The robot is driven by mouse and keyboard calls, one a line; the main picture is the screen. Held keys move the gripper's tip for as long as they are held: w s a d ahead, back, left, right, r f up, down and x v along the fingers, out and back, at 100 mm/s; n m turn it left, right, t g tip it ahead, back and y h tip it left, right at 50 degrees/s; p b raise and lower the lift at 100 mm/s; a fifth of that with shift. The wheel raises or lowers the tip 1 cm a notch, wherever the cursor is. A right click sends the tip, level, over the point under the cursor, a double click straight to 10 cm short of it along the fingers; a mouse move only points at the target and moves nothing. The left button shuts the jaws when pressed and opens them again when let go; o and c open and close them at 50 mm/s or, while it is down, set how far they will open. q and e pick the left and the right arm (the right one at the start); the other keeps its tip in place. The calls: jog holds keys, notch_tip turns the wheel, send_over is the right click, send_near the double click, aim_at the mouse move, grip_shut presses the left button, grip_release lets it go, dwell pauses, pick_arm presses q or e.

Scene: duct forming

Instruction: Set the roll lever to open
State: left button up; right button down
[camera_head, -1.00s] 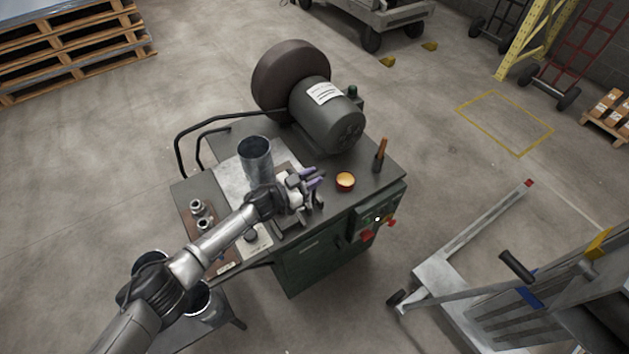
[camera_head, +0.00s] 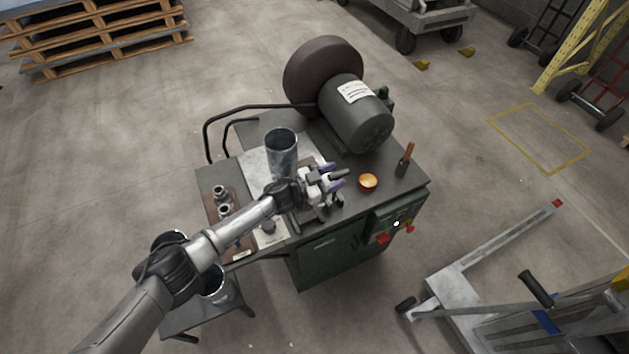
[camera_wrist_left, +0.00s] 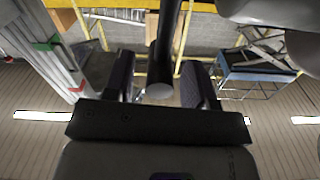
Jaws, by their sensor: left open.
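My left gripper (camera_head: 338,178) is over the machine's top, right of the metal cylinder (camera_head: 282,158). Its fingers are open. In the left wrist view a dark rod with a grey rounded end (camera_wrist_left: 161,78) shows between the two fingers, which stand apart from it on both sides. This rod may be the roll lever; I cannot tell for certain. In the head view the gripper hides most of what lies under it, and only a small dark part (camera_head: 339,201) shows beside the fingers. My right gripper is not in view.
The green machine cabinet (camera_head: 325,255) carries a large motor (camera_head: 358,122), an orange-topped dish (camera_head: 368,181) and an upright wooden-handled tool (camera_head: 407,157). Red controls (camera_head: 383,239) are on its front. A grey lift frame (camera_head: 480,265) stands at right. Open floor lies around.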

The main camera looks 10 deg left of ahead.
pick_arm(q)
jog(key=p+v, duration=0.1)
jog(key=v, duration=1.2)
